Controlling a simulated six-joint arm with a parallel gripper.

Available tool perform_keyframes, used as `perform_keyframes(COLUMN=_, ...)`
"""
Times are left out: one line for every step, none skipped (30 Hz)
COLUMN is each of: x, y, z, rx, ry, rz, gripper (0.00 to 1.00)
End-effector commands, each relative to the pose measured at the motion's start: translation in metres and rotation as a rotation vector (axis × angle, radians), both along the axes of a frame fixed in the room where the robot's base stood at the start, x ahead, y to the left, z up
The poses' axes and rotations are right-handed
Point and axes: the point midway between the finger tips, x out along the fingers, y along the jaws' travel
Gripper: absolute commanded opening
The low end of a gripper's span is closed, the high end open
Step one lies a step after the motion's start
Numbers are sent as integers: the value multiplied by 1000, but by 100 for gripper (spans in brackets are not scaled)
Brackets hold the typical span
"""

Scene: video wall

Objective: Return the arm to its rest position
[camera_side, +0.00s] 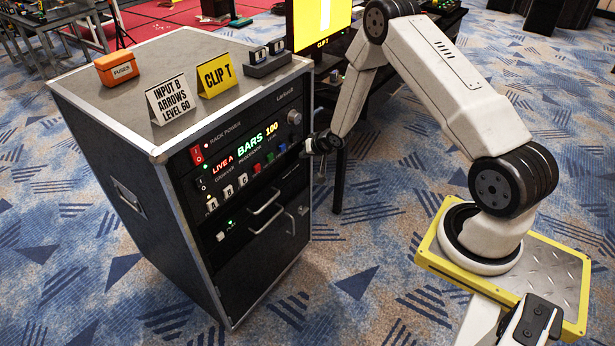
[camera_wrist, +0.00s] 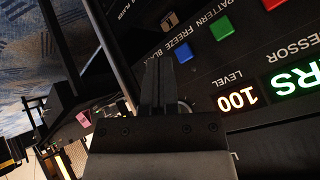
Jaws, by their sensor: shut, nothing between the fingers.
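My gripper (camera_side: 314,146) hangs at the right front edge of the equipment rack (camera_side: 240,160) in the side view, with the arm bent over from its yellow-edged base on the right. In the wrist view the two dark fingers of my gripper (camera_wrist: 159,75) are together, with nothing between them. They point along the rack's front panel, near the level knob, which they partly hide. Whether they touch the panel cannot be told. The green display reads BARS (camera_side: 249,144) and the level display reads 100 (camera_wrist: 237,99).
On the rack top stand an orange fuses box (camera_side: 117,68), a white sign (camera_side: 171,99), a yellow CLIP T sign (camera_side: 216,75) and a small dark device (camera_side: 266,59). A lit yellow screen (camera_side: 322,20) and a dark table stand behind. Carpet in front is clear.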

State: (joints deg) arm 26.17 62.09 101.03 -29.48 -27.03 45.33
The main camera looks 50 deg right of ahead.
Motion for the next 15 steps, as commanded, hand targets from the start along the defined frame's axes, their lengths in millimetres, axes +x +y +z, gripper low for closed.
perform_keyframes(x=0, y=5, z=10, rx=-16, ry=12, rz=14, gripper=0)
perform_keyframes(x=0, y=8, z=16, rx=-24, ry=19, rz=22, gripper=0)
perform_keyframes(x=-1, y=13, z=23, rx=-37, ry=34, rz=33, gripper=0)
perform_keyframes(x=-2, y=17, z=29, rx=-47, ry=44, rz=42, gripper=0)
perform_keyframes(x=-3, y=21, z=35, rx=-58, ry=56, rz=51, gripper=0)
perform_keyframes(x=-5, y=26, z=43, rx=-71, ry=70, rz=64, gripper=0)
perform_keyframes(x=-7, y=31, z=49, rx=-81, ry=83, rz=75, gripper=0)
perform_keyframes(x=-9, y=35, z=55, rx=-90, ry=94, rz=84, gripper=0)
perform_keyframes(x=-12, y=41, z=62, rx=-103, ry=110, rz=99, gripper=0)
perform_keyframes(x=-15, y=45, z=68, rx=-112, ry=123, rz=110, gripper=0)
perform_keyframes(x=-17, y=49, z=74, rx=-120, ry=134, rz=119, gripper=0)
perform_keyframes(x=-21, y=56, z=81, rx=-132, ry=150, rz=137, gripper=0)
perform_keyframes(x=-24, y=60, z=87, rx=-139, ry=161, rz=146, gripper=0)
perform_keyframes(x=-28, y=65, z=92, rx=-147, ry=174, rz=158, gripper=0)
perform_keyframes(x=-33, y=71, z=99, rx=-157, ry=190, rz=175, gripper=0)
